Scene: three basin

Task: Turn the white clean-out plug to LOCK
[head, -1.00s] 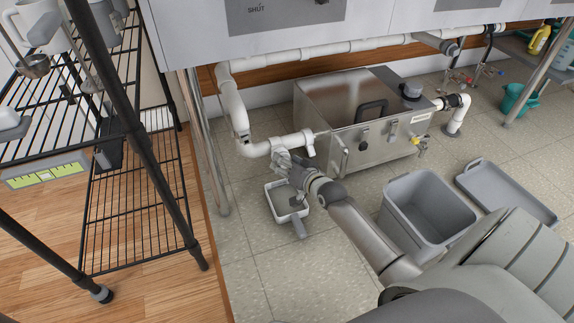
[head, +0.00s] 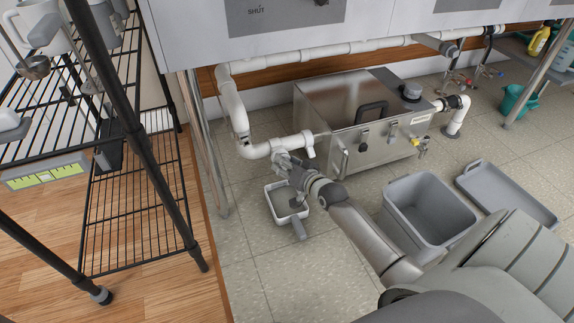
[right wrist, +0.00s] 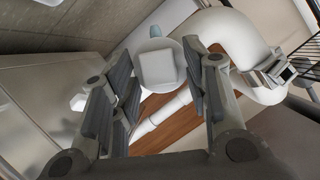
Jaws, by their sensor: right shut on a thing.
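The white clean-out plug (right wrist: 160,66) shows in the right wrist view as a round cap with a raised square boss, on the end of a white pipe. In the head view my right gripper (head: 284,160) is at the white pipe fitting (head: 256,150) left of the steel box, and hides most of the plug. No LOCK mark is readable in either view. My left gripper is not in view.
The steel box (head: 345,115) stands right of the plug. A small white tray (head: 275,210) lies on the floor below my gripper. A grey bin (head: 425,205) and its grey lid (head: 508,192) are to the right. A black wire rack (head: 130,215) stands left.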

